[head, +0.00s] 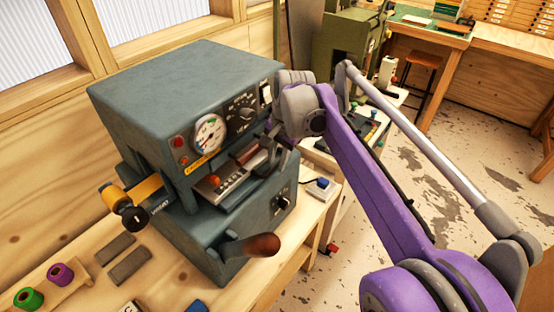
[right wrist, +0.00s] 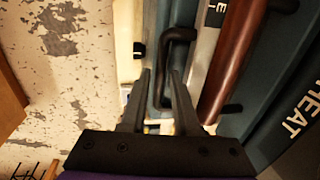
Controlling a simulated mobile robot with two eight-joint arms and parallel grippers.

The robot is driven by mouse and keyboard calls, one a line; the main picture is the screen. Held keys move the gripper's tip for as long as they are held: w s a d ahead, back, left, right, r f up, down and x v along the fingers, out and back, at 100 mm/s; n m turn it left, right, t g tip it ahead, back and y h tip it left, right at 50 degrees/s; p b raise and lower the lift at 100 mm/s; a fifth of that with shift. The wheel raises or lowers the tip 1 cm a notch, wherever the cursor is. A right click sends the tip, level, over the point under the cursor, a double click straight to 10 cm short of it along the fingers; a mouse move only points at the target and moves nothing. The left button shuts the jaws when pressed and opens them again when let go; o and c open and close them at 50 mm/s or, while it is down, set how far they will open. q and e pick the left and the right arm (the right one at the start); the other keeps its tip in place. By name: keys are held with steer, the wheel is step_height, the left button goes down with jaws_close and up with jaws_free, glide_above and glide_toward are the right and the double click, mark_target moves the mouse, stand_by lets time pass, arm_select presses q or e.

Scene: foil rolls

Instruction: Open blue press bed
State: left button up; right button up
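The blue-grey press (head: 185,95) stands on the wooden bench, with a gauge, dials and red buttons on its front. Its bed (head: 232,188) shows as a pale strip in the slot between upper and lower housings, with a brown bar above it. My right gripper (head: 272,138) is at the slot's right end, partly hidden by its own wrist. In the right wrist view my right gripper (right wrist: 159,75) has its fingers apart, with a black bracket-shaped handle (right wrist: 168,65) at the gap; contact is unclear. The brown bar (right wrist: 233,60) lies right of the fingers. My left gripper is out of view.
A brown-gripped lever (head: 262,246) sticks out from the press's lower front. A black knob on a yellow arm (head: 133,215) projects at its left. Green and purple rolls (head: 60,274) lie on the bench at lower left. A green machine (head: 345,45) stands behind my arm.

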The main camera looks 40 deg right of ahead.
jaws_close()
steer(key=shift+w, duration=0.1)
stand_by(1.3)
